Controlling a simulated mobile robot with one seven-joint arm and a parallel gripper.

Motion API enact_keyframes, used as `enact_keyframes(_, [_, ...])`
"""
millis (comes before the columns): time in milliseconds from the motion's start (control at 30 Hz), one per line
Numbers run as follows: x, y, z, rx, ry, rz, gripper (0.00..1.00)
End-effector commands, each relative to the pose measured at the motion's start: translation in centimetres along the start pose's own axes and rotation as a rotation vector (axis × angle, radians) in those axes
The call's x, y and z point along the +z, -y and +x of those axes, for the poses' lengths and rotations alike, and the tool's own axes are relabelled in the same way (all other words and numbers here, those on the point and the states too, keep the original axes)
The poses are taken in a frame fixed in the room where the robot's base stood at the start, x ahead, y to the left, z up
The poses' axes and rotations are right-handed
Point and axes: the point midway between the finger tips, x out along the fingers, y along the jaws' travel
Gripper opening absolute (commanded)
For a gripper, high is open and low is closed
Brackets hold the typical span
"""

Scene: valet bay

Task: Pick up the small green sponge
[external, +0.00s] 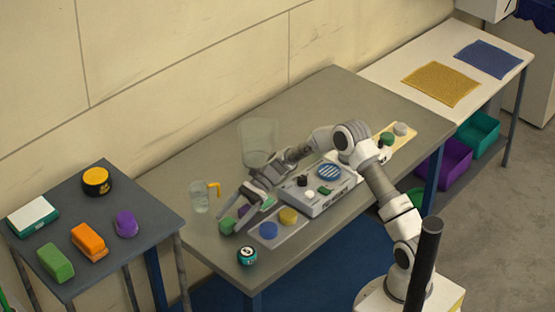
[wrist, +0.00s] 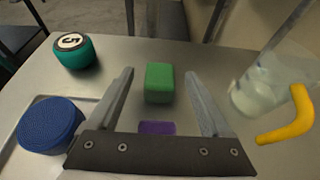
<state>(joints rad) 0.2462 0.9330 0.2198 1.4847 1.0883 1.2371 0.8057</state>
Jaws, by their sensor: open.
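The small green sponge (external: 228,226) lies on the grey table near its front left end. In the wrist view the green sponge (wrist: 159,83) sits upright in the picture, between and slightly ahead of my two fingers. My gripper (external: 231,213) is open and empty, reaching down to the left over the table beside the sponge. In the wrist view my gripper (wrist: 159,75) has a finger on each side of the sponge, with a visible gap to both. I cannot tell how high the fingertips are above the table.
A clear jug (external: 200,198) with a yellow handle stands close behind-left. A teal round tin (external: 247,256) stands at the front edge. A tray with blue (external: 268,230) and yellow (external: 288,216) discs lies right. A purple block (wrist: 157,128) lies close to my gripper's palm.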

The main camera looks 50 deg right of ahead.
Motion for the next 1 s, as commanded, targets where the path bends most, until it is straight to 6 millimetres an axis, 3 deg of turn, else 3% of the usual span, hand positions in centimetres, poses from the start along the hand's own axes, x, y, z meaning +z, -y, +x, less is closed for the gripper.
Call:
enact_keyframes(200, [0.00, 0.00, 0.16, 0.000, 0.000, 0.000, 0.82])
enact_keyframes(667, [0.01, 0.01, 0.11, -0.001, -0.001, 0.000, 0.00])
enact_keyframes(1000, [0.33, 0.03, -0.03, -0.001, -0.001, -0.001, 0.00])
